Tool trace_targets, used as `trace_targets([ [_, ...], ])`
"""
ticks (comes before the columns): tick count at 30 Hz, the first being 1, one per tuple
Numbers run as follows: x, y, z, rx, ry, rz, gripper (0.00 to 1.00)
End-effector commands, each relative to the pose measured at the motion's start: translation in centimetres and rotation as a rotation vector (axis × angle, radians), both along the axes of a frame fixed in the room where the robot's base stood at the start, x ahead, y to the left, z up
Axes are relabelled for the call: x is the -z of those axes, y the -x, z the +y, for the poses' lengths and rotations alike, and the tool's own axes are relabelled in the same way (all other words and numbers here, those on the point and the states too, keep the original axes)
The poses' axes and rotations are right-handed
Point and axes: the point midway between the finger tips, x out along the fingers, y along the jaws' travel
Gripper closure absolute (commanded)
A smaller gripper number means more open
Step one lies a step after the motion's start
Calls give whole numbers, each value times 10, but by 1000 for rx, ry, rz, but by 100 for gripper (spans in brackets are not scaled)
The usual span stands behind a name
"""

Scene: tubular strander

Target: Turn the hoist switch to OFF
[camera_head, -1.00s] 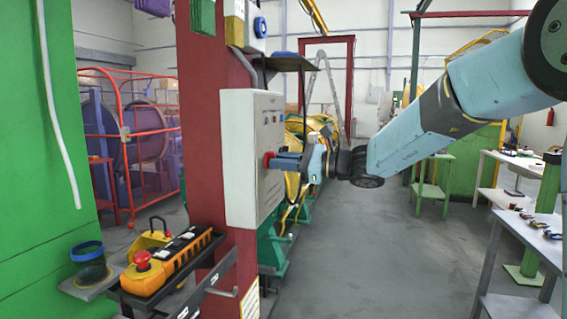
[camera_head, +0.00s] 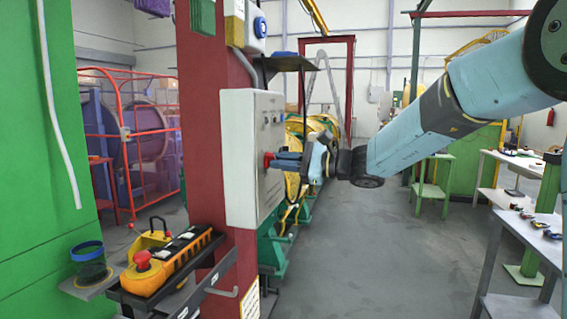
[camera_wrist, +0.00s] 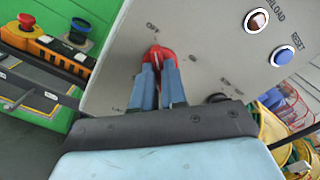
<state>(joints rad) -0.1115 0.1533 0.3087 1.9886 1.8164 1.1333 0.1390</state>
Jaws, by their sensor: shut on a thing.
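The hoist switch is a red rotary handle (camera_wrist: 155,54) on the front of a light grey control box (camera_head: 240,170). The box is fixed to a dark red column.
An orange pendant (camera_head: 165,265) with a red stop button lies on a shelf below the box. A side table (camera_head: 530,235) stands at right. The floor between is clear.

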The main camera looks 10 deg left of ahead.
Motion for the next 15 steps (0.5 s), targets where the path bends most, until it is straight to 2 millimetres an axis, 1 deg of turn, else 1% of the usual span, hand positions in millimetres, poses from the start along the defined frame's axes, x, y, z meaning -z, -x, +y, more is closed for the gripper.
trace_targets([
  [2, 1, 1, 1, -3, 1, 0, 100],
  [3, 1, 1, 1, -3, 1, 0, 86],
  [10, 1, 1, 1, -2, 1, 1, 64],
  [15, 0, 0, 0, -1, 1, 1, 63],
])
